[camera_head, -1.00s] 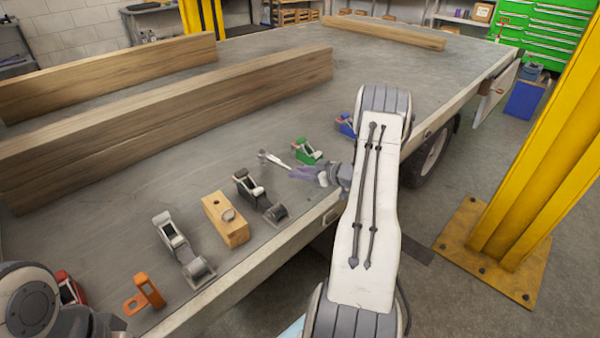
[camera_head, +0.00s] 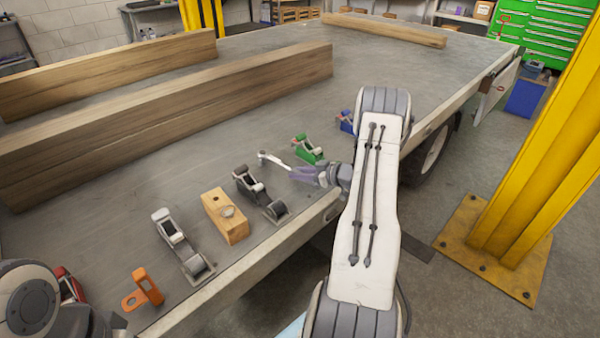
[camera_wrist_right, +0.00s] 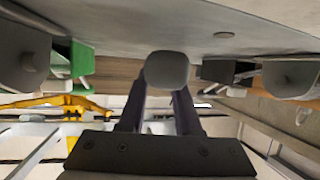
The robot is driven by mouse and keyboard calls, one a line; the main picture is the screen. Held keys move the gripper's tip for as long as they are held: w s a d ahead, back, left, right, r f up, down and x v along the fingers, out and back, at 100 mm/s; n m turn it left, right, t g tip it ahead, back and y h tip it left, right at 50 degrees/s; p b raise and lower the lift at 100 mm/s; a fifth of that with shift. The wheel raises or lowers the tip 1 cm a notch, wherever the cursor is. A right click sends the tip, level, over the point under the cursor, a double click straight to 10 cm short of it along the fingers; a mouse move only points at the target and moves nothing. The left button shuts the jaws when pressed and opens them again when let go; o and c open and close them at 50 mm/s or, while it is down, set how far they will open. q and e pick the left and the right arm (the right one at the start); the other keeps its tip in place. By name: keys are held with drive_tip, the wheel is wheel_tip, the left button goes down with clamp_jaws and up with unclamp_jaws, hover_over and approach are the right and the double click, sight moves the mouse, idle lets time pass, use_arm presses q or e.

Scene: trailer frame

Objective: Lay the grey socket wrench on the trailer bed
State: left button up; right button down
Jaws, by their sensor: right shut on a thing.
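The grey socket wrench (camera_head: 275,161) is in my right gripper (camera_head: 296,173), over the near right part of the trailer bed (camera_head: 175,135). Its round head points left, away from the gripper. My right gripper is shut on it; the fingers hide the rest of the handle. In the right wrist view, a rounded grey end of the wrench (camera_wrist_right: 167,70) shows between the two dark fingers. The wrench is low over the bed, but I cannot tell whether it touches. Only part of my left arm shows at lower left; its gripper is not seen.
A green plane (camera_head: 308,149) and a black plane (camera_head: 258,190) flank the wrench. A blue plane (camera_head: 346,122), wooden block plane (camera_head: 225,217), grey plane (camera_head: 180,245) and orange tool (camera_head: 143,290) line the near edge. Long timbers (camera_head: 170,120) lie behind. Bed between is clear.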

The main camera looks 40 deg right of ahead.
drive_tip(key=shift+f+b, duration=0.3)
drive_tip(key=shift+f, duration=0.3)
idle(0.3)
unclamp_jaws()
drive_tip(key=shift+f, duration=0.1)
idle(0.4)
drive_tip(key=shift+s, duration=0.1)
